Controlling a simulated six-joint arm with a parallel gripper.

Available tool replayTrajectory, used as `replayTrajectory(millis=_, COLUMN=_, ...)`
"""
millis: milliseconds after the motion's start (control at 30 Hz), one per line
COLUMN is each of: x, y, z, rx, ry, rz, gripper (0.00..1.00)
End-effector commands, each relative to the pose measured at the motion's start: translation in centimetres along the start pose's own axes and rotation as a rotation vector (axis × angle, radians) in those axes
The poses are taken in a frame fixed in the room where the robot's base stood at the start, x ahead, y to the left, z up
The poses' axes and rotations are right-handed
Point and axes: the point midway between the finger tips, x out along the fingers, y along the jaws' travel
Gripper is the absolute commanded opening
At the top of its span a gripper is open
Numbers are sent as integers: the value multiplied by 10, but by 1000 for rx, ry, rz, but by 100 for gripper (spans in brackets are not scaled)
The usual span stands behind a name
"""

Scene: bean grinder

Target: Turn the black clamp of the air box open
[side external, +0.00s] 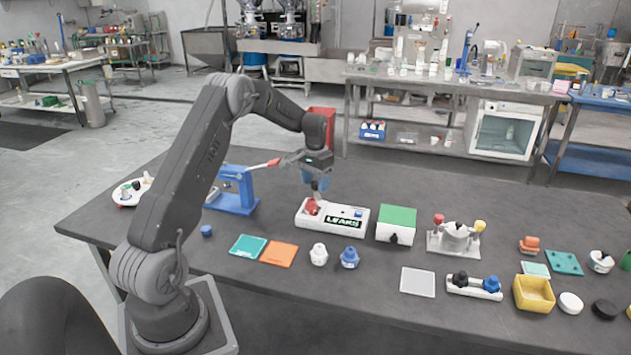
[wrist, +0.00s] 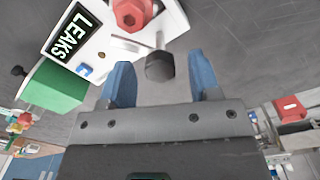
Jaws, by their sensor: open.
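A white box labelled LEAKS (side external: 333,216) lies mid-table, with a red hexagonal part (side external: 312,207) at its left end; that part also shows at the top of the wrist view (wrist: 133,13). A dark, rounded part (wrist: 160,67), perhaps the black clamp, shows between my blue fingers in the wrist view, with gaps on both sides. My gripper (side external: 317,188) is open above the left end of the LEAKS box. A white box with a green top (side external: 396,216) stands to its right, with a black knob (side external: 393,238) in front. I cannot tell which is the air box.
A blue press (side external: 235,190) with a red-tipped lever stands left of my gripper. A red container (side external: 320,122) is behind. White and blue caps, teal and orange plates (side external: 279,254) lie in front. A metal fixture (side external: 454,239) stands right.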

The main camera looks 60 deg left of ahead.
Motion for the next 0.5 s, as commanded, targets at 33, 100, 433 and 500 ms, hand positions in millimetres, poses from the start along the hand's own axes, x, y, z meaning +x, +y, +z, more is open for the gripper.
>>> replayTrajectory(millis=33, x=0, y=0, z=0, rx=0, ry=0, rz=0, gripper=57)
replayTrajectory(millis=100, x=0, y=0, z=0, rx=0, ry=0, rz=0, gripper=57)
replayTrajectory(millis=433, x=0, y=0, z=0, rx=0, ry=0, rz=0, gripper=33)
replayTrajectory(millis=500, x=0, y=0, z=0, rx=0, ry=0, rz=0, gripper=26)
